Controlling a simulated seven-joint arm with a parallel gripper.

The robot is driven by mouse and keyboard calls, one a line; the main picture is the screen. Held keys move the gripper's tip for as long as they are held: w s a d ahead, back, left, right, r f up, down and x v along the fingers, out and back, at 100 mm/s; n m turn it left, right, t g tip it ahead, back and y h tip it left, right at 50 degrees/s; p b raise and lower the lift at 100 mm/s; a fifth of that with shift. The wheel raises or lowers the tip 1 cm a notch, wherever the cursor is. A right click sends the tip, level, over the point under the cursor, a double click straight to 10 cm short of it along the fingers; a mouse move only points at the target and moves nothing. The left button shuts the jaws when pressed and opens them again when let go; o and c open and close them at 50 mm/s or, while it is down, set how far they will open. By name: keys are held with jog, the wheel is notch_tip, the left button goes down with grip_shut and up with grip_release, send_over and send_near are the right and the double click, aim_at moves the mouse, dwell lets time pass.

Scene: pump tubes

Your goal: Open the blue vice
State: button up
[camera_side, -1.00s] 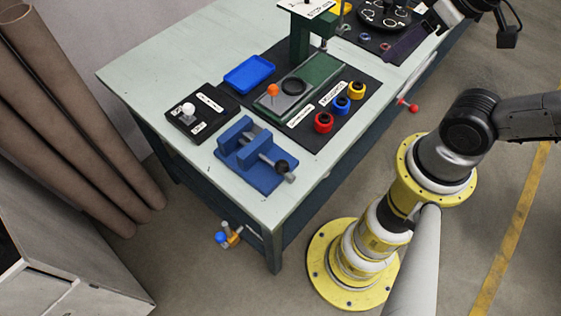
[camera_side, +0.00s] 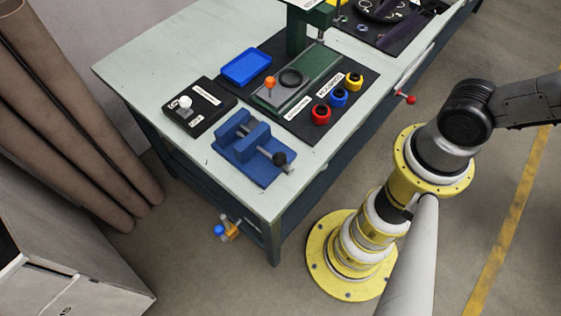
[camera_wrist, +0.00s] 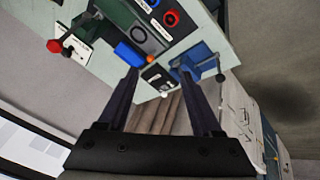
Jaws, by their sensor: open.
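The blue vice (camera_side: 262,170) sits on the near corner of the pale green bench, in the side view. Its two jaws stand close together; I cannot tell how wide the gap is. A grey screw with a dark round end and a handle bar (camera_side: 280,159) sticks out of its right side. In the wrist view the vice (camera_wrist: 196,62) is at the upper right, beyond my right finger. My gripper (camera_wrist: 158,80) has its two dark fingers spread wide with nothing between them. It is well away from the vice and outside the side view.
Right of the vice are red (camera_side: 320,114), blue and yellow rings on a black mat with a green press (camera_side: 318,68). A black plate with a white knob (camera_side: 185,102) and a blue tray (camera_side: 246,68) lie behind. A red-tipped lever (camera_side: 410,99) juts from the bench front.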

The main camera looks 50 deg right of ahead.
jog(key=w+a+n+g, duration=0.2)
jog(key=w+a+n, duration=0.4)
jog(key=n, duration=0.3)
jog(key=n+g, duration=0.4)
jog(key=n, duration=0.7)
send_near(284, 164)
jog(key=shift+h, duration=0.4)
jog(key=f, duration=0.9)
jog(key=w+f, duration=0.1)
jog(key=f, duration=0.3)
jog(key=shift+d+f, duration=0.15)
jog(key=shift+d, duration=0.05)
grip_shut()
